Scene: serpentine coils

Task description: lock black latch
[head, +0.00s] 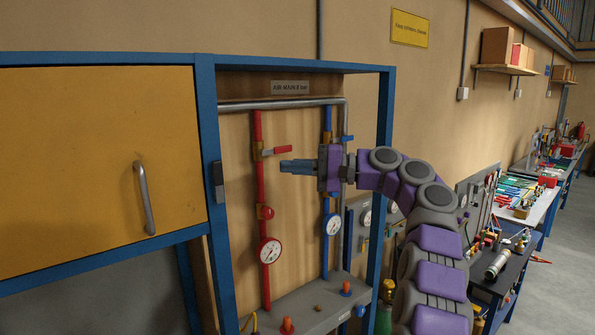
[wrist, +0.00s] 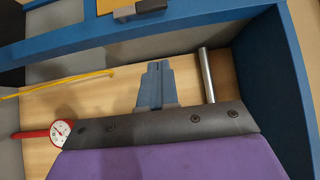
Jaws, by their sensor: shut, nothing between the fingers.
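The black latch (head: 218,181) is a small dark upright piece on the blue cabinet post, between the yellow door and the open bay. A dark grey piece on the blue frame at the top of the wrist view (wrist: 140,9) looks like the same latch. My gripper (head: 283,166) is shut and empty, in front of the open bay, pointing left. It is right of the latch and slightly higher in the head view, apart from it. In the wrist view its blue fingertips (wrist: 155,68) are together, below the latch.
The yellow door (head: 90,150) with a metal handle (head: 145,198) is left of the post. Red and blue pipes with gauges (head: 270,251) and a red valve lever (head: 277,150) stand in the bay behind my gripper. The blue right post (head: 382,110) is near my arm.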

